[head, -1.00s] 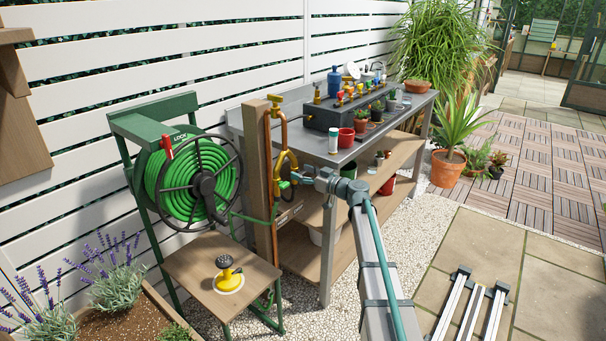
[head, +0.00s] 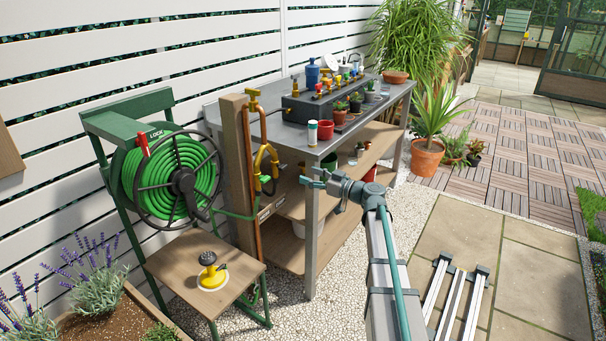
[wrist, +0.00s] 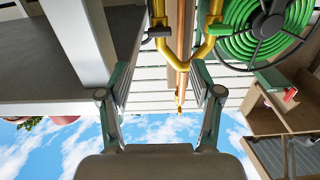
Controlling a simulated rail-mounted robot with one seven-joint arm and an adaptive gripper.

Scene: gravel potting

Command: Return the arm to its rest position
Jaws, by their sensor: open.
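My gripper (head: 308,181) is open in the head view, in front of the potting bench's near leg and right of the yellow curved pipe (head: 266,165) on the wooden post (head: 238,175). A gap shows between the gripper and the pipe. In the wrist view, which looks upside down, my gripper (wrist: 160,75) has its two fingers spread with nothing between them. The yellow pipe (wrist: 182,50) appears beyond the fingertips. My arm reaches up from the bottom of the head view.
The metal-topped bench (head: 290,135) with pots and a dark tap block (head: 325,103) stands behind the gripper. A green hose reel (head: 180,175) and a stool (head: 235,270) with a yellow sprinkler (head: 212,275) are at left.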

